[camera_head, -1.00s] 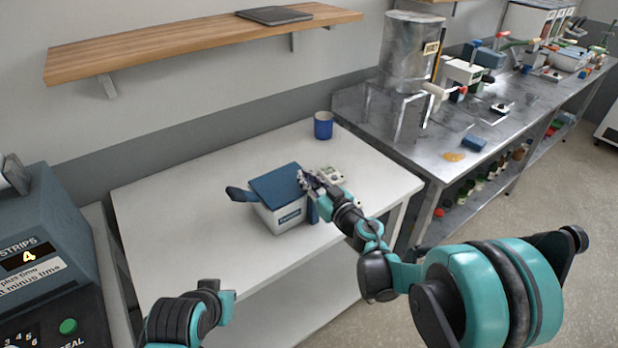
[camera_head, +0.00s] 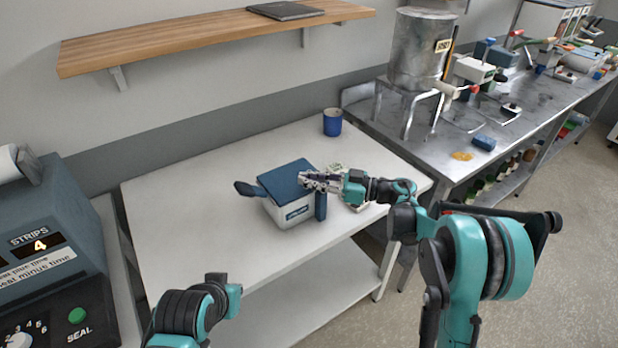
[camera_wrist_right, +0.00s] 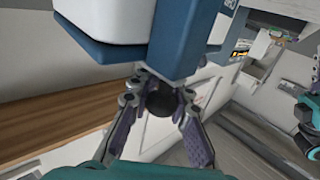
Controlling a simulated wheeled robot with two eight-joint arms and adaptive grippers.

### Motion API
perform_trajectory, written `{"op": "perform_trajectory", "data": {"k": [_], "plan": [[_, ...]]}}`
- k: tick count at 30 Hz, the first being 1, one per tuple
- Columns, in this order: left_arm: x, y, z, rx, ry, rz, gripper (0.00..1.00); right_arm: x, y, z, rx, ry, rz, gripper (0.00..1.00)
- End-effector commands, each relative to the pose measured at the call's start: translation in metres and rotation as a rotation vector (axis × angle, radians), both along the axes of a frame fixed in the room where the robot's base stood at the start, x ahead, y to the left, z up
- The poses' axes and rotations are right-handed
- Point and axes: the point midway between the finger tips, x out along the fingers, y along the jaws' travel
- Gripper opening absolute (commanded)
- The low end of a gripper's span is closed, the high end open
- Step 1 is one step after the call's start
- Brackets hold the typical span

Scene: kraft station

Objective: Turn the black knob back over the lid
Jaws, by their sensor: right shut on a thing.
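A white box (camera_head: 292,214) with a blue lid (camera_head: 285,178) stands on the white table. A dark blue handle-like part sticks out at its left and a blue part (camera_head: 321,206) hangs at its right side. My right gripper (camera_head: 304,180) reaches in from the right to the lid's right edge. In the right wrist view the black knob (camera_wrist_right: 161,98) sits between its two fingers, which are shut on it. In the head view the fingers hide the knob. Only links of my left arm show at the lower left; its gripper is not seen.
A blue cup (camera_head: 332,122) stands at the table's back. A small pale item lies behind my right wrist. A wooden shelf (camera_head: 200,42) hangs above. A sealing machine (camera_head: 50,255) is at left, a metal bench at right. The table's left half is clear.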

Motion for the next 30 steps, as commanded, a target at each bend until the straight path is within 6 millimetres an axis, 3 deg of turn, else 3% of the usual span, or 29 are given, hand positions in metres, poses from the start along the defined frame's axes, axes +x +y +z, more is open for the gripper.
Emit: {"op": "perform_trajectory", "data": {"k": [19,20,21,30], "plan": [[0.0,0.0,0.0005,0.0,0.0,0.0,0.0,-0.0014,0.0006,0.0004,0.001,0.0,0.045,0.0],[0.0,0.0,0.0005,0.0,0.0,0.0,0.0,-0.0014,0.0007,0.0004,0.001,0.0,0.045,0.23],[0.0,0.0,0.0005,0.0,0.0,0.0,0.0,-0.0014,0.0007,0.0004,0.001,0.0,0.045,0.34],[0.0,0.0,0.0005,0.0,0.0,0.0,0.0,-0.0016,0.0002,0.0001,0.0,0.0,0.045,0.37]]}}
